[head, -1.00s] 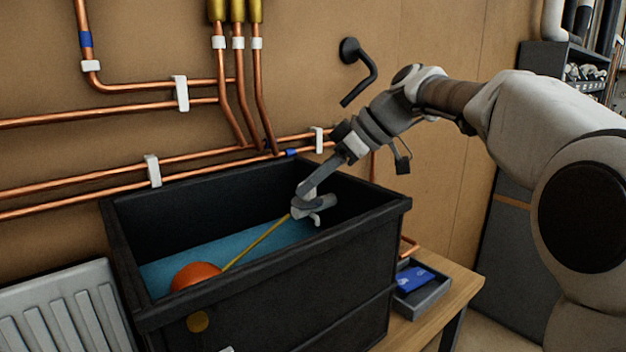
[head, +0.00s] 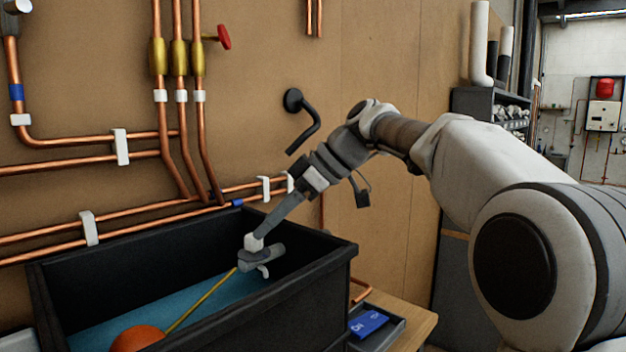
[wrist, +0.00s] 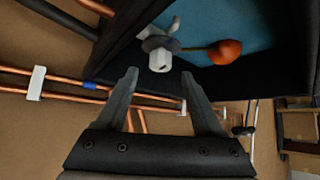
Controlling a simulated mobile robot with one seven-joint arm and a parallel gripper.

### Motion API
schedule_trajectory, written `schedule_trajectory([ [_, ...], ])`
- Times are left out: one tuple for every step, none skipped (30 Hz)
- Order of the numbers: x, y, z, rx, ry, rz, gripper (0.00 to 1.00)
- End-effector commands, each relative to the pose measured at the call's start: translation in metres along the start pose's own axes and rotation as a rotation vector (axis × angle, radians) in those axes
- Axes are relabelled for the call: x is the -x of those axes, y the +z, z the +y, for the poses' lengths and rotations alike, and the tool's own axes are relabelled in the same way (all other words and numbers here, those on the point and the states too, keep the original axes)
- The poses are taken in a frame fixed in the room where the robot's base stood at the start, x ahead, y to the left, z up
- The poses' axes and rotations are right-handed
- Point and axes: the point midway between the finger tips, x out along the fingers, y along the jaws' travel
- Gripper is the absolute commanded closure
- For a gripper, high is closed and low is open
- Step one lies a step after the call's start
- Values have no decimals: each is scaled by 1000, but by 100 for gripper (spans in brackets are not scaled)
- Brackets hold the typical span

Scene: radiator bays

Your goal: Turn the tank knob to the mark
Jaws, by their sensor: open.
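The black tank (head: 300,293) holds blue water (head: 190,302). Inside it, near the far right, is a grey valve body (head: 266,256) with a white knob-like piece (head: 253,243); I take this as the knob. My gripper (head: 268,228) reaches down over the tank's rim to just above it. In the wrist view, my gripper (wrist: 159,76) is open, its two fingers apart. The white knob (wrist: 160,61) lies just beyond the fingertips, roughly centred, not visibly gripped. An orange float (wrist: 226,51) hangs on a yellow rod from the valve. I cannot make out the mark.
Copper pipes (head: 80,160) in white clips run along the wall behind the tank. A black bent hook (head: 308,125) sticks out above the tank's right end. A grey tray with a blue card (head: 368,323) sits on the wooden bench at right.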

Motion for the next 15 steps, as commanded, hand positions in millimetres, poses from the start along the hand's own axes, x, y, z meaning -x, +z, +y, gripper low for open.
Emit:
schedule_trajectory([
  [14,0,1,0,6,1,31],
  [22,0,1,0,6,1,31],
  [32,0,1,0,6,1,31],
  [39,-1,2,1,6,2,31],
  [47,0,1,0,5,1,31],
  [57,0,1,0,6,1,31],
  [65,-1,1,0,6,2,31],
  [72,-1,1,-1,5,2,31],
  [82,-1,1,-1,6,2,31],
  [88,-1,1,-1,5,1,31],
  [95,-1,1,0,5,1,31],
  [104,-1,1,0,5,1,31],
  [109,-1,1,-1,4,1,31],
  [114,-1,1,0,4,1,31],
  [120,-1,1,0,2,0,31],
])
